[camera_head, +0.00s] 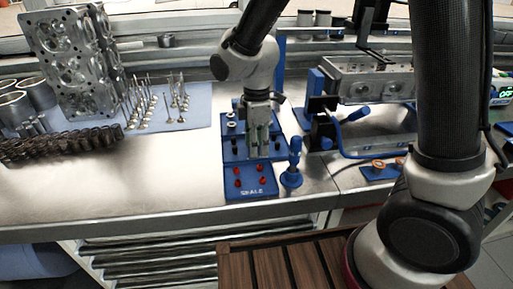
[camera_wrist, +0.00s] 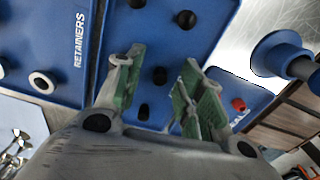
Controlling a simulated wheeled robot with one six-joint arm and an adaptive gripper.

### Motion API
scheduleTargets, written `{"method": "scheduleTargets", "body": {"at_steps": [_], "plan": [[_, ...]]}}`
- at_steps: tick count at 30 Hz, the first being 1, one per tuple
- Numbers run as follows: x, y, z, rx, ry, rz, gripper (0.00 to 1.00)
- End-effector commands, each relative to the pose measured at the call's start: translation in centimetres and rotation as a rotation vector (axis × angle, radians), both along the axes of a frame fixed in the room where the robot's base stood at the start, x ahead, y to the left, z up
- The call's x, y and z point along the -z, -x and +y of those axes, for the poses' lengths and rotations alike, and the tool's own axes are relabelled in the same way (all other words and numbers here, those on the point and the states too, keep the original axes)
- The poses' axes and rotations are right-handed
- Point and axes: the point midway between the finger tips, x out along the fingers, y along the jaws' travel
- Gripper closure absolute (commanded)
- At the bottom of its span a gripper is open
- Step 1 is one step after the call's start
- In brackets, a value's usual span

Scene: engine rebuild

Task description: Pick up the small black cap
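My gripper (camera_wrist: 157,68) is open, its green-padded fingers pointing down over a blue tray (camera_wrist: 215,20). Several small black caps are on this tray in the wrist view: one (camera_wrist: 159,75) shows between the fingers, another (camera_wrist: 187,19) lies beyond them, and one (camera_wrist: 143,110) is low between the finger bases. No cap is visibly gripped. I cannot tell whether the fingers touch any cap. In the head view my gripper (camera_head: 258,150) hangs over the blue trays and hides part of them.
The seal tray (camera_head: 260,186) with red pieces lies in front. A blue-handled tool (camera_head: 292,170) stands to its right. A retainers tray (camera_wrist: 50,30) holds metal rings. Valves (camera_head: 140,115), springs (camera_head: 60,144) and a cylinder head (camera_head: 75,60) stand at left. The front left bench is clear.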

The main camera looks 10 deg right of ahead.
Motion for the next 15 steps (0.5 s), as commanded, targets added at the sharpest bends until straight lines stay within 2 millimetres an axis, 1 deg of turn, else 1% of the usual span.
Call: {"method": "scheduleTargets", "body": {"at_steps": [6,8,9,11,12,13,15], "plan": [[0.11,0.01,-0.01,0.001,0.0,0.0,0.62],[0.11,0.01,-0.01,0.001,0.0,0.0,0.71],[0.1,0.01,-0.01,0.001,0.0,0.0,0.78],[0.1,0.01,-0.01,0.001,0.0,0.0,0.88],[0.1,0.01,-0.02,0.001,0.0,0.0,0.95],[0.1,0.01,-0.02,0.001,0.0,0.0,0.99],[0.09,0.01,-0.01,0.001,0.0,0.0,0.99]]}}
